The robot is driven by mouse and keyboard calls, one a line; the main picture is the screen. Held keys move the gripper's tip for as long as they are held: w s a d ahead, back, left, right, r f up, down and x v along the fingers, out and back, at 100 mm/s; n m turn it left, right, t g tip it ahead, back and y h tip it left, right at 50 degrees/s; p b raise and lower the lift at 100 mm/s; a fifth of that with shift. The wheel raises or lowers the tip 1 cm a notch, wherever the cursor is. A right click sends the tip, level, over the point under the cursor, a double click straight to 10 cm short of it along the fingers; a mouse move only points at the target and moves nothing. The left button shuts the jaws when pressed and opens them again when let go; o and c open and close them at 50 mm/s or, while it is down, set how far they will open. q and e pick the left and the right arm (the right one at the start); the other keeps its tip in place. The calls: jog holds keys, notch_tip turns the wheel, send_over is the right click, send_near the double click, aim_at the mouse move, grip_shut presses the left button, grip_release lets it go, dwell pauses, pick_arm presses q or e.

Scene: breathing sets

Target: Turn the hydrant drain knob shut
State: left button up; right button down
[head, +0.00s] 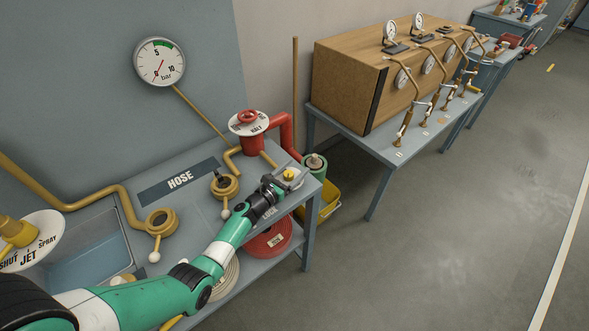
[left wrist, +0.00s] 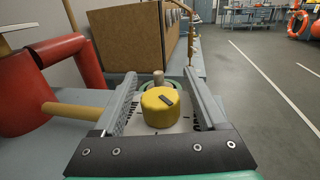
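The yellow drain knob (head: 289,174) sits at the right end of the grey bench, beside the red hydrant (head: 252,142). In the left wrist view the knob (left wrist: 160,107) is a round yellow cap with a dark mark on top, over a pale plate with dark marks. My left gripper (head: 291,179) is at the knob. Its fingers (left wrist: 162,78) are open, one on each side of the knob, with a visible gap on both sides. The hydrant's red pipe (left wrist: 25,95) is left of the fingers. My right gripper is not in view.
The bench (head: 204,194) carries brass hose fittings, one (head: 224,186) near my left arm. A pressure gauge (head: 160,62) hangs on the wall. A green cylinder (head: 315,167) and a yellow bucket (head: 328,199) stand past the bench end. The floor at right is clear.

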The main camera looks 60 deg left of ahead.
aim_at(285, 178)
pick_arm(q)
jog(key=shift+s, duration=0.1)
jog(key=shift+s+d, duration=0.1)
jog(key=shift+s, duration=0.15)
jog(key=p+v, duration=0.4)
jog(key=v, duration=0.6)
jog(key=shift+s+d, duration=0.25)
jog(key=shift+s, duration=0.2)
